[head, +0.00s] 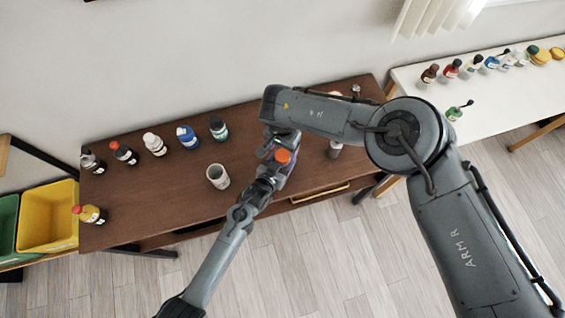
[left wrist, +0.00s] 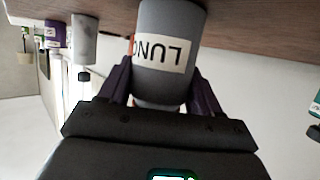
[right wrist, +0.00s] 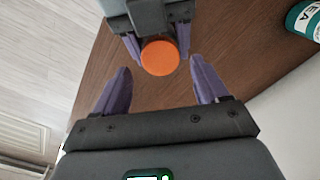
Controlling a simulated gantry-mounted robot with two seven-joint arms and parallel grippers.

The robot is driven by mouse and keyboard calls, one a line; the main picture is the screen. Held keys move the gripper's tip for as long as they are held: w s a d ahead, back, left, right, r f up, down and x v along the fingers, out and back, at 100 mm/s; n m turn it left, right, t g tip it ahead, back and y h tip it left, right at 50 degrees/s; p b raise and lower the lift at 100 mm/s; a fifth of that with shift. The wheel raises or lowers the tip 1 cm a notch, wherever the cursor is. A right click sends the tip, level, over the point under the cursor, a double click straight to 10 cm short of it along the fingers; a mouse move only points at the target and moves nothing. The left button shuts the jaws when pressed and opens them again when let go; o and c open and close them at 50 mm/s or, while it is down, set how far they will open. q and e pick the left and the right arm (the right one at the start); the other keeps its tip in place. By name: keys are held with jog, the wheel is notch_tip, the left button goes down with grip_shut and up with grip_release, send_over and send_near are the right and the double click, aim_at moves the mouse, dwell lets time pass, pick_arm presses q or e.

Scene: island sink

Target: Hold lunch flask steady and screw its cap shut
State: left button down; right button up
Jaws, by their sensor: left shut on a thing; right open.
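The grey lunch flask (left wrist: 168,22), with a white label reading "LUNC", stands on the brown table in the left wrist view. My left gripper (left wrist: 163,88) is shut around its body; the head view shows this gripper (head: 276,166) at the table's middle. The orange cap (right wrist: 160,57) is on top of the flask, seen from above in the right wrist view and also in the head view (head: 283,156). My right gripper (right wrist: 160,75) is open and empty, its fingers spread wide near the cap. Whether the cap is tight cannot be told.
A grey cup (head: 217,177) stands left of the flask on the brown table (head: 130,205). Several bottles, such as the blue one (head: 187,137), line the back left.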

aim_at(283, 155)
jog(key=shift+f, duration=1.8)
jog(key=c, duration=1.1)
jog(key=m, duration=0.6)
jog(key=shift+m, duration=0.3)
jog(key=o, duration=1.2)
jog(key=shift+c, duration=0.2)
